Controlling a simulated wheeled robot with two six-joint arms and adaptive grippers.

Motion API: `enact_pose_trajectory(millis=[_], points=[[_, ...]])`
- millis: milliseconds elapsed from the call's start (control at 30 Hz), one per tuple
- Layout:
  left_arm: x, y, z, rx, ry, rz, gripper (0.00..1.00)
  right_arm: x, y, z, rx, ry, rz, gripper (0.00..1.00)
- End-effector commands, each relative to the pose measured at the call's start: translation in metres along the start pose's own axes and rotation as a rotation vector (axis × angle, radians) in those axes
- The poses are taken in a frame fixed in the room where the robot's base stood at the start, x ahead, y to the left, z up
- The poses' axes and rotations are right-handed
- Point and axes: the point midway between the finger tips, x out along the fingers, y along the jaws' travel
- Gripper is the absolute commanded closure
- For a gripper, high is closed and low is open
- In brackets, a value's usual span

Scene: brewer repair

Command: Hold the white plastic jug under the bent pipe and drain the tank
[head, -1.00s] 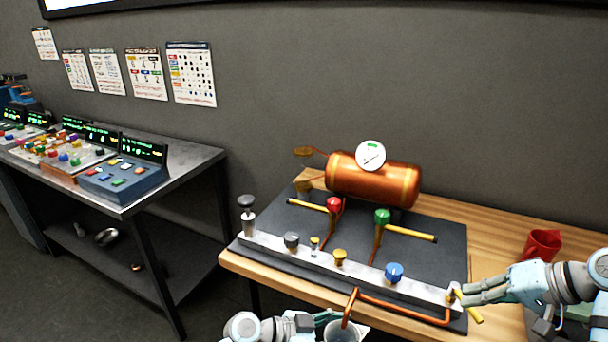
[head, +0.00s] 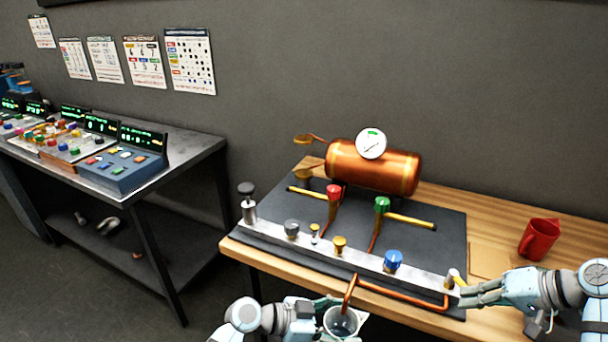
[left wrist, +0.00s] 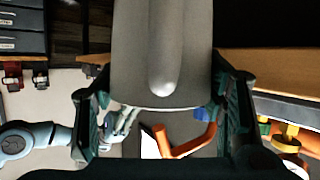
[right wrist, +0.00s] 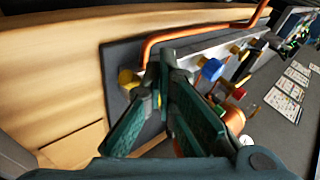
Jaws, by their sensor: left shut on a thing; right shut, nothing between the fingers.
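The white plastic jug (head: 342,320) is at the table's front edge, its open mouth up under the end of the copper bent pipe (head: 350,294). My left gripper (head: 322,308) is shut on the jug; in the left wrist view the jug (left wrist: 165,45) sits between both fingers. The jug's inside looks grey-blue; I cannot tell its level. The copper tank (head: 372,167) with a white gauge (head: 371,144) stands at the back. My right gripper (head: 466,293) is shut and empty beside the small metal valve (head: 452,278) at the metal bar's right end. A bit of yellow handle shows by its fingertips.
The metal bar (head: 325,254) carries several knobs, including a blue one (head: 393,260). Red (head: 333,193) and green (head: 382,205) valves stand behind it. A side bench (head: 180,150) with control panels is at left.

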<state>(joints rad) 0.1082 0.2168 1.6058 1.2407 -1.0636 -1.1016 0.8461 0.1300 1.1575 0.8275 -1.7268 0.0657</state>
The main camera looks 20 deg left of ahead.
Motion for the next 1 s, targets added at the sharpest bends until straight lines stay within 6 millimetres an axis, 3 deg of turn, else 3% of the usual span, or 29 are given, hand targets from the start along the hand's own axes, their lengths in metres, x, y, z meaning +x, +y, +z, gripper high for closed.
enact_pose_trajectory(millis=[1000], points=[[0.000, 0.000, 0.000, 0.000, 0.001, 0.000, 0.70, -0.009, 0.016, -0.011, 0.001, -0.001, 0.001, 1.00]])
